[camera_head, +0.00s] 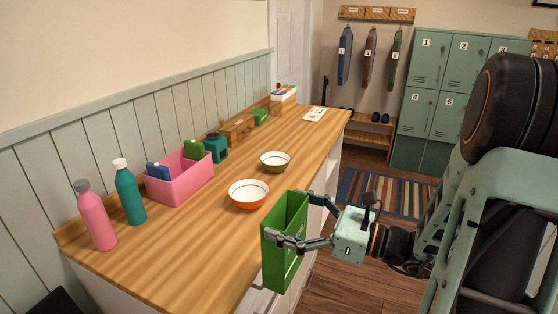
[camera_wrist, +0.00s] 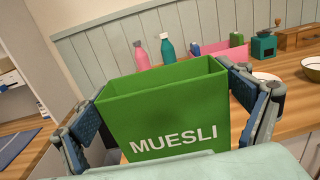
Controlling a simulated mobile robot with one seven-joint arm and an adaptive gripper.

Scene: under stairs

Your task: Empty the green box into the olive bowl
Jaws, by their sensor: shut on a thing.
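The green box (camera_head: 283,245) is held in my gripper (camera_head: 290,218) in front of the counter's right edge. In the wrist view the green box (camera_wrist: 170,115) shows the word MUESLI and an open top; I cannot see what is inside. My gripper's fingers (camera_wrist: 175,110) press on its two sides. The box looks about upright. The olive bowl (camera_head: 275,166) stands on the counter beyond and slightly left of the box, apart from it. Its inside looks pale and empty.
An orange bowl (camera_head: 248,199) stands nearer, between the olive bowl and the counter's front part. A pink bin (camera_head: 182,184), a teal bottle (camera_head: 130,195) and a pink bottle (camera_head: 95,218) stand along the wall. A teal grinder-like item (camera_head: 216,149) is behind. The wooden counter (camera_head: 190,245) is clear at front.

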